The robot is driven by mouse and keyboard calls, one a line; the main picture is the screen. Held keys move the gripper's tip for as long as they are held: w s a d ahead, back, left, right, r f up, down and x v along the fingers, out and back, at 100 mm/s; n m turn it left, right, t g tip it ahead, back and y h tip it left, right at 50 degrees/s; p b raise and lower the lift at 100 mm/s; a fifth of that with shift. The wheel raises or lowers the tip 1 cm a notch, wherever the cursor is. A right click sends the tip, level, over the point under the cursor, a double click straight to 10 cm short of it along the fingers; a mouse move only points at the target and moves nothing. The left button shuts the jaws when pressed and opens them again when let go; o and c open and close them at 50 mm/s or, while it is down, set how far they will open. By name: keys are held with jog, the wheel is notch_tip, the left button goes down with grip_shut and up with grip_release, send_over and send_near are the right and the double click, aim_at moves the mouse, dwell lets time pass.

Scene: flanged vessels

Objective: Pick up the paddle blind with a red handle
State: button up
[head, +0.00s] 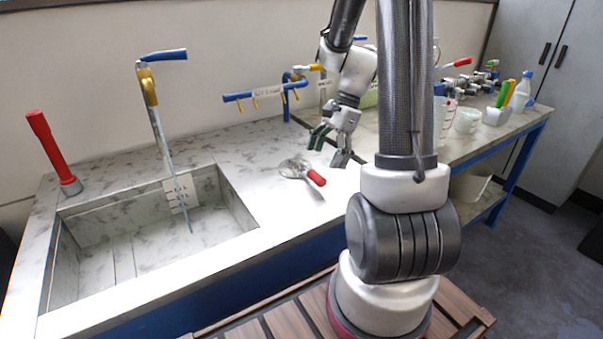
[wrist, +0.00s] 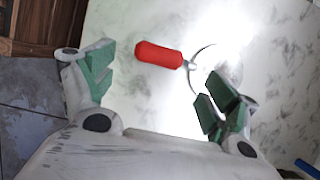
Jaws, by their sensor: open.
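The paddle blind (head: 294,168) lies flat on the marble counter, a round grey metal disc with a red handle (head: 316,177) pointing toward the front right. In the wrist view the red handle (wrist: 158,54) lies ahead of my gripper, between the lines of its fingers, and the disc (wrist: 212,66) is partly lost in glare and partly behind the right finger. My gripper (head: 331,147) is above the counter, just behind and right of the blind. Its green-padded fingers (wrist: 160,92) are spread wide with nothing between them.
A sink basin (head: 150,248) with a blue-handled tap (head: 150,90) is at the left. A red-handled upright tool (head: 52,150) stands at the sink's back-left corner. Blue pipework with yellow taps (head: 265,94) is behind. Bottles and beakers (head: 466,121) crowd the right bench.

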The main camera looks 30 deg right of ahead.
aim_at(318, 174)
jog(key=x, duration=0.7)
jog(key=shift+s+a, duration=0.1)
jog(key=shift+a, duration=0.15)
jog(key=c, duration=1.6)
